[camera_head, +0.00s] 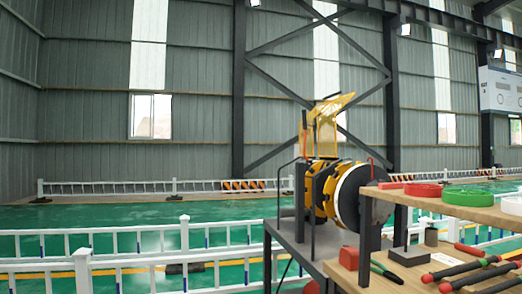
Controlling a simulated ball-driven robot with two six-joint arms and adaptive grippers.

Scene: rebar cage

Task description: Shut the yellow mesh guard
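The yellow mesh guard (329,112) stands raised above a machine with a yellow and black drum (322,190), right of the middle in the head view. Its top panel tilts up to the right, clear of the drum. A thin red piece shows at the guard's left edge. Neither of my grippers is in view.
The machine stands on a grey metal table (318,241). A wooden shelf bench (449,206) at the right holds red, green and white rings, with red-and-black handled tools (469,269) below. White railings (128,239) cross the green floor at the left.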

